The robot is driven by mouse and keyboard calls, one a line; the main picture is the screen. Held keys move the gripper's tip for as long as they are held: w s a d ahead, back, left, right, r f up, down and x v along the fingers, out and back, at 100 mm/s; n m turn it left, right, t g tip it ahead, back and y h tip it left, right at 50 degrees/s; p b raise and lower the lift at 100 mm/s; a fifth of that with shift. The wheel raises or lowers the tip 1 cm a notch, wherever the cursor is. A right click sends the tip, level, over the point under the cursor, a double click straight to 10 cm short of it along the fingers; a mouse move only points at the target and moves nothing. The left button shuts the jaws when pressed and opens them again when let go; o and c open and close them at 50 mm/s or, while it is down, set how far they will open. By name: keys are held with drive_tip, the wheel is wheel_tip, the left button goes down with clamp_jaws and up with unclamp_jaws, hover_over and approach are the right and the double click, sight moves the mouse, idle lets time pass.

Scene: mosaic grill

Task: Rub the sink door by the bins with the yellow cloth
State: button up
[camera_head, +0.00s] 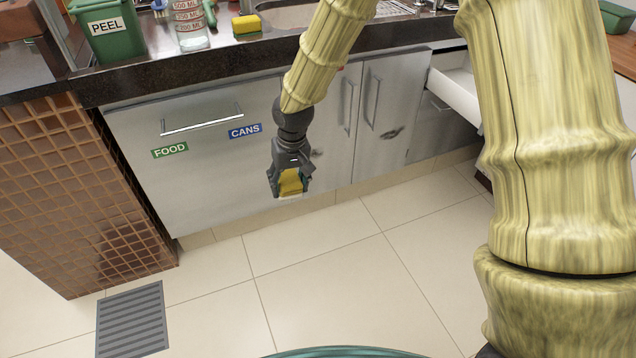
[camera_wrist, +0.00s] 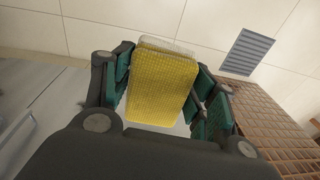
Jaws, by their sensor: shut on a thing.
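My gripper (camera_head: 289,184) hangs low in front of the cabinet fronts and points down toward the floor. It is shut on the yellow cloth (camera_head: 291,182). In the wrist view the yellow cloth (camera_wrist: 160,85) is a thick block between the two dark green finger pads. The sink door by the bins (camera_head: 334,140) is a grey panel with an upright handle, right of the bin front (camera_head: 200,195) labelled FOOD and CANS. My arm and gripper hide its left part. A dark smudge shows on it beside my gripper. I cannot tell whether the cloth touches the door.
A second grey door (camera_head: 385,105) to the right has a dark mark. An open white drawer (camera_head: 455,85) sticks out further right. A brown mosaic pillar (camera_head: 70,190) stands at the left. A floor grate (camera_head: 132,320) lies before it. The tiled floor ahead is clear.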

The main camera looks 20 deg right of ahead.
drive_tip(key=w+a+f+m+t+y+b, duration=0.3)
drive_tip(key=w+f+t+b, duration=0.55)
drive_tip(key=w+f, duration=0.7)
drive_tip(key=w+d+f+m+t+h+b, duration=0.25)
drive_tip(key=d+f+t+b, duration=0.2)
drive_tip(key=d, duration=0.25)
drive_tip(key=w+d+f+m+t+h+b, duration=0.1)
drive_tip(key=w+d+f+m+t+b, duration=0.3)
drive_tip(key=d, duration=0.4)
drive_tip(key=shift+n, duration=0.45)
drive_tip(key=shift+w+a+r+b, duration=0.15)
drive_tip(key=shift+w+b, duration=0.3)
drive_tip(key=shift+w, duration=0.35)
drive_tip(key=shift+w+a+r+b, duration=0.1)
drive_tip(key=shift+w+b, duration=0.4)
drive_tip(key=shift+w, duration=0.25)
drive_tip(key=shift+w+a+r+b, duration=0.15)
drive_tip(key=shift+w+b, duration=0.3)
drive_tip(key=shift+w, duration=0.35)
drive_tip(key=shift+w, duration=0.95)
drive_tip(key=shift+d, duration=0.1)
